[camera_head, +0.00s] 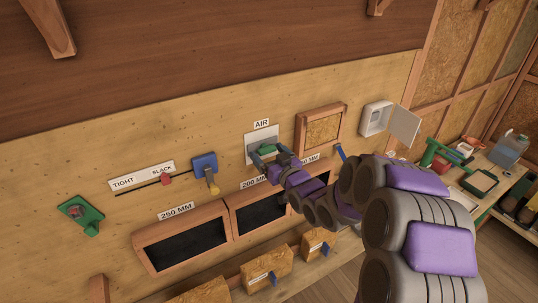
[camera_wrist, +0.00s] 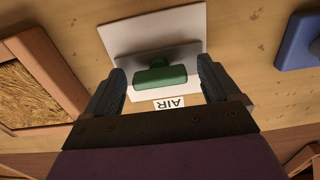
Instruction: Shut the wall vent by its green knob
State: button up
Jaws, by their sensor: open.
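The wall vent is a pale plate (camera_head: 252,142) on the plywood wall below an AIR label (camera_head: 262,124). Its green knob (camera_head: 267,148) sits in the middle of the plate. My gripper (camera_head: 268,158) is at the vent in the head view and partly covers the plate. In the wrist view, the green knob (camera_wrist: 160,76) lies between the two dark fingers of my open gripper (camera_wrist: 162,84), with gaps on both sides. The pale plate (camera_wrist: 190,20) shows behind it, with a darker grey area around the knob. Whether the fingers touch the wall is unclear.
A wood-framed insulation panel (camera_head: 322,128) is right of the vent. A blue block with a yellow handle (camera_head: 204,165) and a TIGHT/SLACK slider (camera_head: 166,179) are left. Dark wood-framed bins (camera_head: 184,247) are below. An open white box (camera_head: 376,118) and cluttered bench (camera_head: 508,178) are at right.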

jog(key=b+v, duration=1.4)
jog(key=v, duration=0.3)
jog(key=shift+d, duration=0.2)
jog(key=shift+s, duration=0.1)
dwell(0.3)
